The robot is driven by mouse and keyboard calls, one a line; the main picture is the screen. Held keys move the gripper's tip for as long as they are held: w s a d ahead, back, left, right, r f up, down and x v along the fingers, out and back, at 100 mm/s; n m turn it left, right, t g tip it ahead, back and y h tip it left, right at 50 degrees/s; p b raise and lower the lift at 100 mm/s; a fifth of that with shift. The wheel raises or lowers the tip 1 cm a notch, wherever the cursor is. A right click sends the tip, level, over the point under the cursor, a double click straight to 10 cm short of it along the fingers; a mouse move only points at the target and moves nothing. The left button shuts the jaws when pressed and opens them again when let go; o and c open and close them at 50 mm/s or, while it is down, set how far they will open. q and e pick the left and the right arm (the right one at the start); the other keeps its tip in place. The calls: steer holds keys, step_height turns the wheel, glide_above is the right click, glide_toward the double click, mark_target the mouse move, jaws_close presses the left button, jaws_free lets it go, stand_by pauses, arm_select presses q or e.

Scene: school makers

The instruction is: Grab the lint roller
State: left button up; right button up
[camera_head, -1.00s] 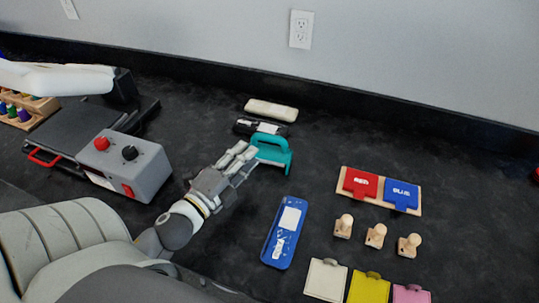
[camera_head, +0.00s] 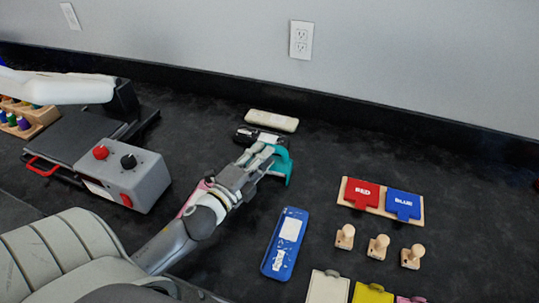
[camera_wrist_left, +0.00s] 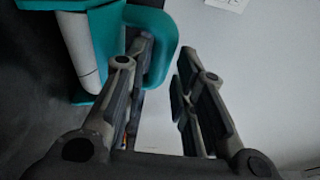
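The lint roller (camera_head: 285,163), teal with a white roller, lies at the back middle of the dark counter in the head view, partly hidden by my left gripper (camera_head: 264,155). In the left wrist view, its teal frame and handle loop (camera_wrist_left: 163,55) and white roller (camera_wrist_left: 80,50) fill the upper left. My left gripper (camera_wrist_left: 163,75) is open there, its two fingers apart. The bar of the loop shows between the fingers, and the left finger overlaps the loop's opening. I cannot tell if it touches. My right gripper is not in view.
Behind the roller are a black object (camera_head: 246,135) and a whitish eraser-like block (camera_head: 271,121). A blue tray (camera_head: 284,250) lies in front. Red and blue plates (camera_head: 360,193) and wooden stamps (camera_head: 379,247) are right. A grey heat press (camera_head: 140,180) is left. A pink item shows behind my arm.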

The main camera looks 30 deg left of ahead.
mark_target(270, 145)
arm_select(q)
steer(key=shift+w, duration=2.05)
steer(key=shift+c, duration=0.4)
jaws_close()
steer(key=shift+r, duration=0.1)
